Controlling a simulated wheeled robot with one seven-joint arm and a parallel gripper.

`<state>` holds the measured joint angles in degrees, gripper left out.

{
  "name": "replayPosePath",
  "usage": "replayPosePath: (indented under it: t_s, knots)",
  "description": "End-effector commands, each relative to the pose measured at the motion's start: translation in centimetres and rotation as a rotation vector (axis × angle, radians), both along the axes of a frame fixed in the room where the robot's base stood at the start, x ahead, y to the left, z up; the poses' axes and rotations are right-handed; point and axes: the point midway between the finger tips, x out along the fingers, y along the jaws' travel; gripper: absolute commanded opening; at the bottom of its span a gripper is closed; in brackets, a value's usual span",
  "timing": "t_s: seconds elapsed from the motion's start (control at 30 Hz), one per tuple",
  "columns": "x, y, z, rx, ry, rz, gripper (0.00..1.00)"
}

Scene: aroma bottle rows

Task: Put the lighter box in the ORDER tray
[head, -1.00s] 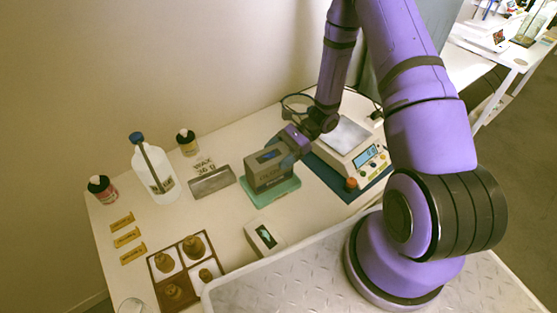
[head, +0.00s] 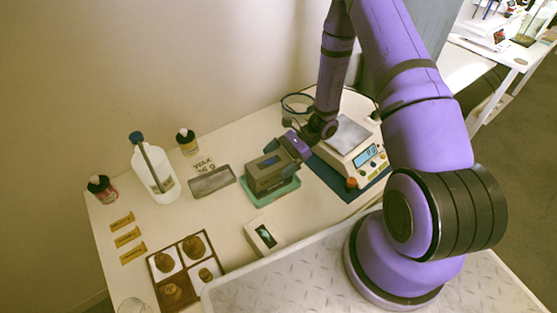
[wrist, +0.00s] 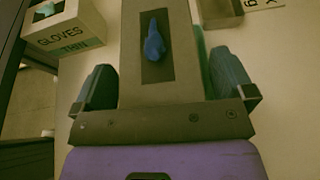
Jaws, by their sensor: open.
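The same box (wrist: 184,82) lies between my fingers in the wrist view. My gripper (head: 284,153) is open around the upper part of this box, one finger on each side (wrist: 165,90). A smaller pale glove box (head: 263,236) sits on the table in front of the tray. It is marked GLOVES THIN in the wrist view (wrist: 64,36).
The scale (head: 350,143) on a blue mat stands right of the tray. A white bottle (head: 154,176), small dark-capped bottles and a divided brown tray (head: 186,270) are further left.

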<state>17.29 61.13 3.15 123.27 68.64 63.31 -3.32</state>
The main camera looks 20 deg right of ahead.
Motion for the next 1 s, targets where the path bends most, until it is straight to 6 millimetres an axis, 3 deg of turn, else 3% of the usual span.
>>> replayPosePath:
  t_s: [0.17, 0.6, 0.8, 1.0]
  knots:
    - [0.3, -1.9, 0.8, -0.003, -0.004, -0.003, 1.0]
    - [1.2, -9.3, 3.9, -0.002, -0.003, -0.002, 1.0]
    - [1.4, -10.8, 4.6, -0.001, 0.0, 0.0, 1.0]
    - [1.4, -11.0, 5.1, -0.006, -0.008, 0.007, 1.0]
